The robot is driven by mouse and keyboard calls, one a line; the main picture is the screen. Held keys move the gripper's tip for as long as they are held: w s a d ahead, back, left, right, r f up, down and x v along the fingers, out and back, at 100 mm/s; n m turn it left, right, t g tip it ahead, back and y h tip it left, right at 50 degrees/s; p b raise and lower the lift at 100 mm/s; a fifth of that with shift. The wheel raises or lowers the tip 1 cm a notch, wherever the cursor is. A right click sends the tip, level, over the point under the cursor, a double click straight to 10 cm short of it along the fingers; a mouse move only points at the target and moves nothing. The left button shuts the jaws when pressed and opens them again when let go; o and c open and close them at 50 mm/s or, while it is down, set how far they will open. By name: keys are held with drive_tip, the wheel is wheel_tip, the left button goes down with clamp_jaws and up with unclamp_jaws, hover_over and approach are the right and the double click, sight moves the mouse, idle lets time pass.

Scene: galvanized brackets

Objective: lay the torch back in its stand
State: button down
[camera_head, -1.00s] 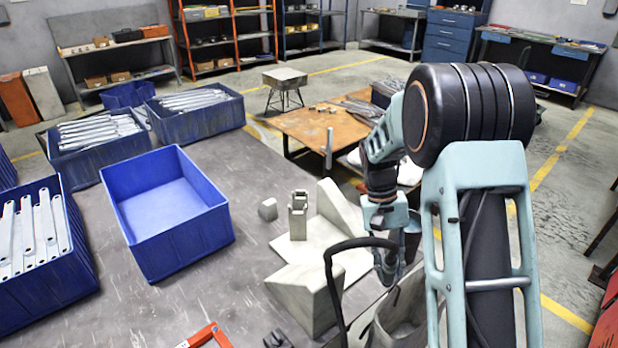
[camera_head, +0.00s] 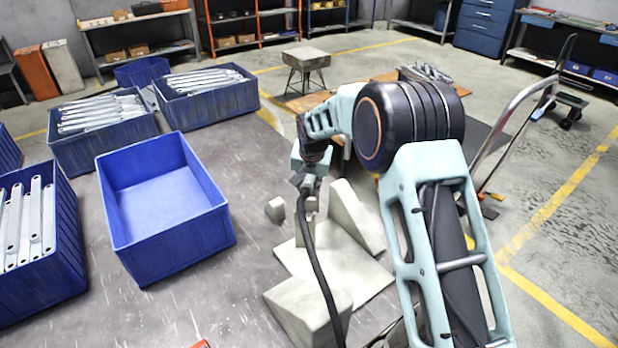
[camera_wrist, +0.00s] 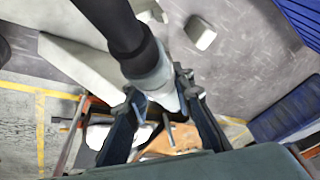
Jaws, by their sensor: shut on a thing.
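My gripper (camera_wrist: 160,100) is shut on the torch (camera_wrist: 150,65), which has a light grey body and a thick black neck or hose running up out of the wrist view. In the head view, my gripper (camera_head: 305,184) is above the pale grey stand (camera_head: 311,206) and partly hides it. The torch's black hose (camera_head: 318,262) hangs from there down toward the bottom edge. I cannot tell whether the torch touches the stand.
A pale base plate (camera_head: 365,276) carries a triangular gusset (camera_head: 355,215) close right of the stand and a wedge block (camera_head: 303,308) in front. A small grey block (camera_head: 275,209) lies left. An empty blue bin (camera_head: 165,205) and bins of brackets stand further left.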

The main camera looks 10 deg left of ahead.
sight(310, 186)
drive_tip(key=shift+w+a, duration=0.35)
drive_tip(key=shift+w, duration=0.1)
wheel_tip(310, 186, down, 9)
drive_tip(key=b, duration=0.5)
drive_tip(key=shift+b, duration=0.3)
drive_tip(key=shift+s+f+b, duration=0.1)
drive_tip(key=shift+f+b, duration=0.3)
idle(0.4)
drive_tip(key=c, duration=1.6)
unclamp_jaws()
drive_tip(key=shift+s+f, duration=0.1)
drive_tip(key=shift+f, duration=0.05)
drive_tip(key=v, duration=1.2)
drive_tip(key=shift+s+d, duration=0.15)
